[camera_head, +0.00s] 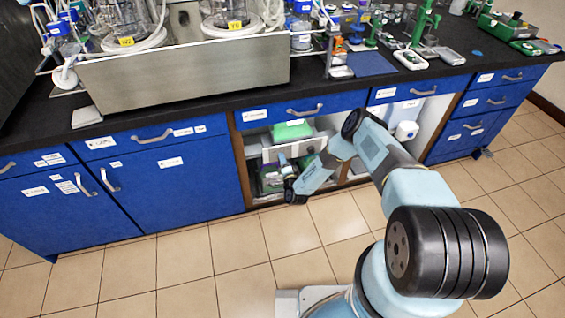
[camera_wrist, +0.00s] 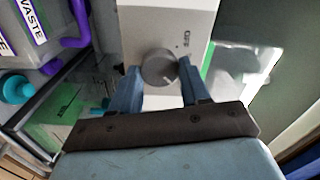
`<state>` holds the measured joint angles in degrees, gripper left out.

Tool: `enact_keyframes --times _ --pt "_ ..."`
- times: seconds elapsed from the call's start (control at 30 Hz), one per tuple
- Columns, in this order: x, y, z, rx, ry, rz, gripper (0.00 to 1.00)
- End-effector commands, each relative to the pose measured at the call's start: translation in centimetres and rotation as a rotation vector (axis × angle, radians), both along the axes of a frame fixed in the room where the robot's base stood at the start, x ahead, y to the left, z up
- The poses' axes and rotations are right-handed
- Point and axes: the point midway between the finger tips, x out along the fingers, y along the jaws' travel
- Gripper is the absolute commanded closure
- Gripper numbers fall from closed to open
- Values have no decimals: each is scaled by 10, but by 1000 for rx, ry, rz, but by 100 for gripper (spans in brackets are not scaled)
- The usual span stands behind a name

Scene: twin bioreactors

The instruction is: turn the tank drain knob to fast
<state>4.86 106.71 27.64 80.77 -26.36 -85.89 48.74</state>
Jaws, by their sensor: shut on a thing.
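The grey round drain knob (camera_wrist: 158,68) sits on the front of a white box (camera_wrist: 150,22) in the wrist view. A light line marks its face, at its lower right in the picture. Small dark lettering and a dot are on the box to the right of the knob; I cannot read them surely. My gripper (camera_wrist: 159,72) is shut on the knob, with one blue finger on each side. In the head view my arm reaches into the open cabinet bay under the bench (camera_head: 330,100); the knob is too small to make out there.
A container labelled WASTE (camera_wrist: 38,40) with purple fittings and a teal cap (camera_wrist: 15,88) stand left in the wrist view. Green-and-white boxes lie around. A cabinet wall (camera_wrist: 285,75) is close on the right. Blue drawers (camera_head: 170,180) flank the bay; the tiled floor before it is clear.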

Motion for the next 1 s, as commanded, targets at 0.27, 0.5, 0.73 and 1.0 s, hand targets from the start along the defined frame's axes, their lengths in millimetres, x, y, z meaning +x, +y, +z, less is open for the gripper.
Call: enact_keyframes --times 0.27,0.5,0.73,1.0 --pt "0 -4 -3 49 19 -5 84" --pt "-1 -5 -3 53 21 -6 84" --pt "-1 -5 -4 52 22 -7 48" --pt "0 -3 -2 54 19 -4 29"
